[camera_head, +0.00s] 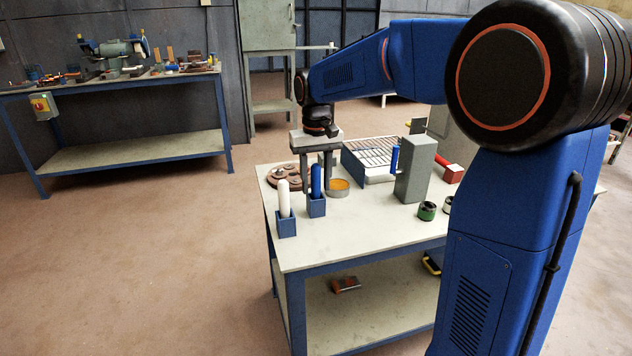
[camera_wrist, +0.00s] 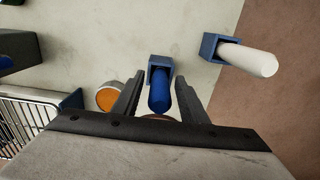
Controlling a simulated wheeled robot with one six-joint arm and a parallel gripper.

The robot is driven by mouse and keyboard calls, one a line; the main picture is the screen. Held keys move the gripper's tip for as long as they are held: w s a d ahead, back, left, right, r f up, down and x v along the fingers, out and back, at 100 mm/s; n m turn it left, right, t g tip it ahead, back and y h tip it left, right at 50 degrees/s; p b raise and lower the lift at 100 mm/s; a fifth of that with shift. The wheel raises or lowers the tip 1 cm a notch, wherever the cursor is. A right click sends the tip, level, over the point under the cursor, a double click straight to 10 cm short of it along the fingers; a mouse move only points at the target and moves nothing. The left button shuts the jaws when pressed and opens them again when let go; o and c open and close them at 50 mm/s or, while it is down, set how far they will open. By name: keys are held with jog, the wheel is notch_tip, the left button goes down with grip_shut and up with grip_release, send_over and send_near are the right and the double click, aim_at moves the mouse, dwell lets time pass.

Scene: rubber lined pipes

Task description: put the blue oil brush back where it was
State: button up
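The blue oil brush (camera_head: 316,178) stands upright with its blue handle up in a small blue square holder (camera_head: 317,208) near the table's left edge. In the wrist view the brush (camera_wrist: 160,97) sits in its holder (camera_wrist: 160,63), between my two fingers. My gripper (camera_head: 319,183) points down over it and is open, with a gap on each side of the handle. The brush's lower end is hidden inside the holder.
A white-handled tool (camera_head: 284,198) stands in a second blue holder (camera_head: 286,225), close by at front left. An orange-topped round tin (camera_head: 339,188), a grey block (camera_head: 416,172) and a wire-topped tray (camera_head: 371,154) stand to the right. The table's front is clear.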

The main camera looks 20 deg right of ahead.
jog(key=shift+r, duration=0.1)
notch_tip(320, 180, up, 12)
jog(key=shift+f, duration=0.1)
dwell(0.4)
jog(key=shift+s+d, duration=0.1)
jog(key=shift+s, duration=0.2)
jog(key=s+d+f+t, duration=0.1)
jog(key=s+d+f, duration=0.1)
jog(key=s, duration=0.7)
jog(key=s+d+f+t, duration=0.2)
jog(key=s+d+f, duration=0.1)
jog(key=s, duration=0.6)
jog(key=s+d+f+t, duration=0.1)
jog(key=s+f, duration=1.1)
jog(key=s, duration=0.2)
jog(key=shift+s+d+t, duration=0.35)
jog(key=shift+d+t, duration=0.05)
